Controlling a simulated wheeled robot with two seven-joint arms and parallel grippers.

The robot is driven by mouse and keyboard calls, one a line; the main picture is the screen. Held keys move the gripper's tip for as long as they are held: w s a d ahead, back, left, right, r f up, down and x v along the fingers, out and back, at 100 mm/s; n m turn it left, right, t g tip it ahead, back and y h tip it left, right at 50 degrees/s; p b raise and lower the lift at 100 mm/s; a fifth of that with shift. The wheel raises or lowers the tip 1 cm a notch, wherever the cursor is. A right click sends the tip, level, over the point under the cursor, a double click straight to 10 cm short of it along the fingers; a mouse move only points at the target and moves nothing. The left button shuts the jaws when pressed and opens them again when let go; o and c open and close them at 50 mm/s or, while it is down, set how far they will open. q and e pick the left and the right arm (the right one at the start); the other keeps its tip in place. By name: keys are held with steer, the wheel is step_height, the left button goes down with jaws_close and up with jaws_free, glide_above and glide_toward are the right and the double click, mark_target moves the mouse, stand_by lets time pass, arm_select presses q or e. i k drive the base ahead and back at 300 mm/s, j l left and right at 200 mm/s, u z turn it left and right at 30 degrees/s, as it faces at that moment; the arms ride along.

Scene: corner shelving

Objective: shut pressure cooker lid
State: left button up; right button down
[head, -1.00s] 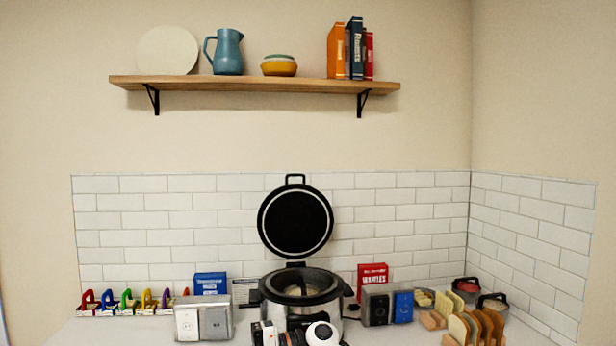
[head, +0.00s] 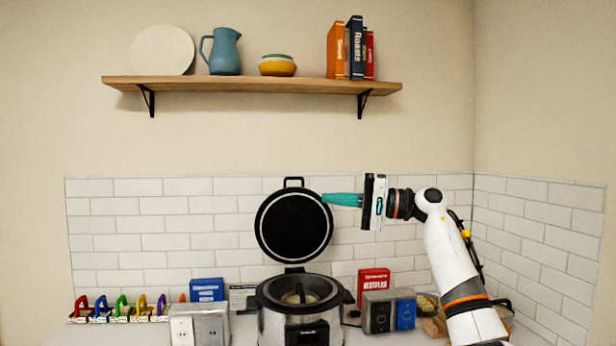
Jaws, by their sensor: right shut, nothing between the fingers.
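The pressure cooker (head: 301,308) stands on the counter at the bottom middle of the head view. Its round black lid (head: 294,226) stands upright, open, above the back of the pot, with its handle loop at the top. My right gripper (head: 328,199) comes in from the right at the height of the lid's upper part. Its teal fingers are shut, with nothing between them, and point left. Their tips overlap the lid's right rim in the picture; I cannot tell whether they touch it. My left gripper is not in view.
Grey boxes (head: 199,325) and a blue box (head: 206,290) stand left of the cooker; a red box (head: 374,283) stands right. Colored padlock-like items (head: 120,307) line the left. A wooden shelf (head: 250,83) hangs above. The wall between shelf and lid is clear.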

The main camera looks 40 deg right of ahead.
mark_target(293, 226)
steer(key=i+l, duration=1.45)
steer(key=l, duration=0.25)
